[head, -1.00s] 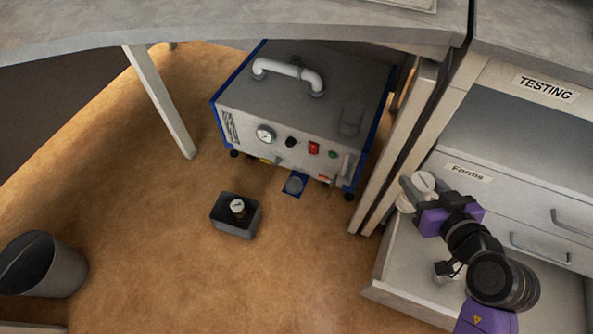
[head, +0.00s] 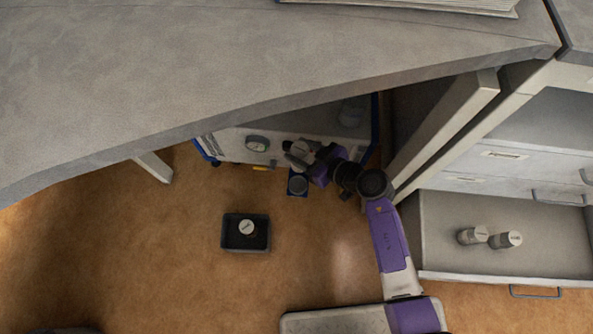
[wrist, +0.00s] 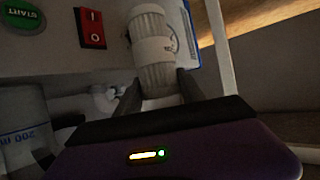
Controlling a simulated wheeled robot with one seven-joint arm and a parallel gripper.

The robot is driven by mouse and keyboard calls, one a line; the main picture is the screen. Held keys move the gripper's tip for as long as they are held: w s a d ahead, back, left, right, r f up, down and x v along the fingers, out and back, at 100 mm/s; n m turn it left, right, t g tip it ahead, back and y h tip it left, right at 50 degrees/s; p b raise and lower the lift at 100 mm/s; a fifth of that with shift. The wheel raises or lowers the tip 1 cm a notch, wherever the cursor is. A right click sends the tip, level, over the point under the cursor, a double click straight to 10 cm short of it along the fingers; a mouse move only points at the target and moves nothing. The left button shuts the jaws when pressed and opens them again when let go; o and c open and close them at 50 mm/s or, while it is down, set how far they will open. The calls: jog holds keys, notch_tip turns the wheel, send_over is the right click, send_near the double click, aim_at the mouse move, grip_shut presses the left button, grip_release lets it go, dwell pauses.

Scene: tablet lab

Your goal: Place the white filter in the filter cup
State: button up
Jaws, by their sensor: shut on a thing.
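My gripper (head: 303,151) is in front of the white machine under the bench. In the wrist view my gripper (wrist: 160,88) is shut on the white filter (wrist: 155,48), a ribbed cylinder with a band and dark print. The filter (head: 299,147) shows small and partly hidden in the head view. A round grey cup (head: 297,184), apparently the filter cup, stands on a blue pad just below the gripper in the picture. In the wrist view, a clear vessel (wrist: 20,128) marked 200 at lower left may be this cup; I cannot tell. The filter appears apart from it.
The machine (head: 228,146) has a gauge, a red switch (wrist: 91,28) and a green button. The bench top (head: 200,90) overhangs it. A dark bin (head: 246,244) with a round-topped item stands on clear floor. The open drawer (head: 440,210) at right holds two white cylinders.

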jog(key=f+b, duration=0.8)
jog(key=f, duration=0.2)
jog(key=f+b, duration=0.7)
jog(key=f, duration=0.3)
jog(key=shift+w+a+f+b, duration=0.2)
jog(key=shift+f+b, duration=0.15)
jog(key=shift+b, duration=0.05)
jog(key=shift+f, duration=0.1)
jog(key=o, duration=1.5)
jog(key=shift+c, duration=0.2)
jog(key=p+v, duration=0.7)
jog(key=v, duration=0.5)
